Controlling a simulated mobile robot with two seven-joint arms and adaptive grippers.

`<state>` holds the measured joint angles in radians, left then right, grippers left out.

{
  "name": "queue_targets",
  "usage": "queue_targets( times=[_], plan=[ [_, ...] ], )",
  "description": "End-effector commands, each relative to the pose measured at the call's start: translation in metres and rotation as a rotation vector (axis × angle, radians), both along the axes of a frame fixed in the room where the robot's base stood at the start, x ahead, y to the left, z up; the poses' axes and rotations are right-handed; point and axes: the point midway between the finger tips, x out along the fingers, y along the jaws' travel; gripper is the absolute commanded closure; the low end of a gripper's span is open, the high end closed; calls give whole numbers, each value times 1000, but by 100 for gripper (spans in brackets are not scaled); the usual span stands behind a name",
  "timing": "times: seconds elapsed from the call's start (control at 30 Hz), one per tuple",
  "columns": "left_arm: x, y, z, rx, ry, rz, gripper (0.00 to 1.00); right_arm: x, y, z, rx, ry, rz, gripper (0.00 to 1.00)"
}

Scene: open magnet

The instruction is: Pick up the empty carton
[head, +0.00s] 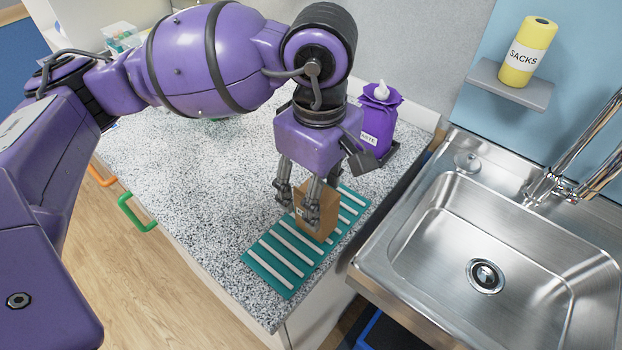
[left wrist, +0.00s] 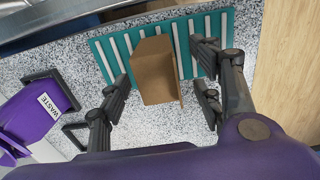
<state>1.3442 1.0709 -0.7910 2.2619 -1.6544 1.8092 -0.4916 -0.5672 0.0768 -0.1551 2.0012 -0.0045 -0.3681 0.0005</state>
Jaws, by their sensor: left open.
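The brown carton (head: 321,213) stands on a teal mat with white ribs (head: 268,270) on the speckled counter. My left gripper (head: 302,205) points down just over the carton, with its fingers apart; part of the carton is hidden behind them. In the left wrist view the carton (left wrist: 155,72) sits between the fingers of the open left gripper (left wrist: 160,90), with visible gaps on both sides. I cannot see whether the carton is empty. My right gripper is not in view.
A steel sink (head: 480,240) with a faucet is at right. A yellow SACKS roll (head: 527,52) stands on a wall shelf (head: 510,86). The counter (head: 185,175) left of the mat is clear.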

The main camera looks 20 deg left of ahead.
Motion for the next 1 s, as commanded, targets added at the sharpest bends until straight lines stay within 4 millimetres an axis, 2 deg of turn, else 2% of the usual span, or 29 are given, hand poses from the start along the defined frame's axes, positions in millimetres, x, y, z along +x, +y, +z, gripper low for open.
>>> queue_targets(
  times=[0.5,0.77,1.0],
  plan=[
    [1,-2,-66,1,2,-1,41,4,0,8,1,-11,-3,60],
    [2,-2,-70,0,1,-1,41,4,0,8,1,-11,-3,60],
    [2,-2,-70,0,1,-1,70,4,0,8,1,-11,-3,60]
  ],
)
